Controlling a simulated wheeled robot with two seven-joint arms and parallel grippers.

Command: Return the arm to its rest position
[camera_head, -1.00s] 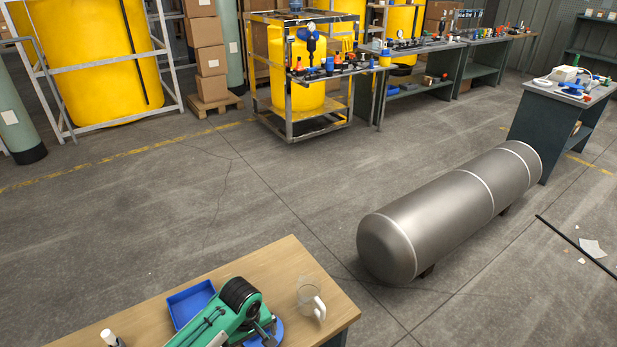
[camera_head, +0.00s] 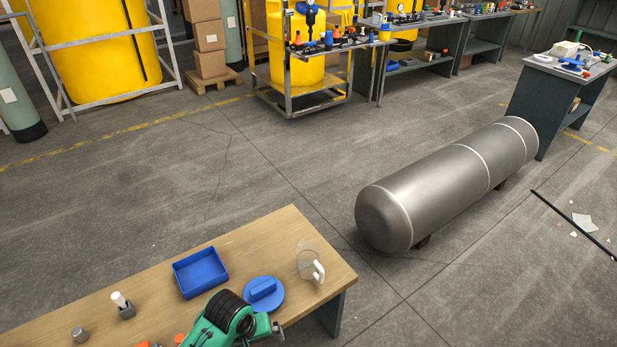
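A green part with a black ribbed section shows at the bottom edge of the head view, over the front of the wooden table (camera_head: 150,285). I take it for a link of my arm; which arm I cannot tell. No gripper fingers can be made out, so neither gripper is seen. A round blue lid with a raised handle (camera_head: 263,292) lies flat on the table beside the green part. Nothing is seen holding it.
A blue tray (camera_head: 201,272), a clear mug (camera_head: 309,263), a white-capped bottle in a dark holder (camera_head: 122,304) and a grey cylinder (camera_head: 79,334) stand on the table. Orange pieces show at its front. A large steel tank (camera_head: 445,185) lies beyond, right, on open floor.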

